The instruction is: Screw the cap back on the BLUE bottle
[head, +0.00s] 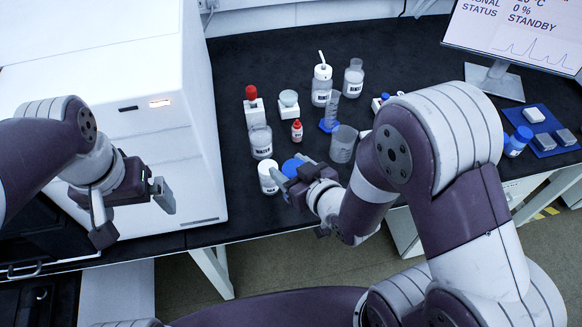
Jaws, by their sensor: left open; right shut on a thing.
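A round blue cap (291,167) shows at the fingers of my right gripper (287,180), near the front edge of the black bench. The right gripper appears shut on this cap; the fingers and wrist hide what is beneath it. A small white-topped bottle (268,179) with a dark-lettered label stands upright just left of these fingers. Another bottle with a blue cap (516,141) stands at the far right of the bench; its label is too small to read. My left gripper (134,212) is open and empty, in front of the large white instrument.
A white instrument (150,110) fills the left. A monitor (515,35) stands back right.

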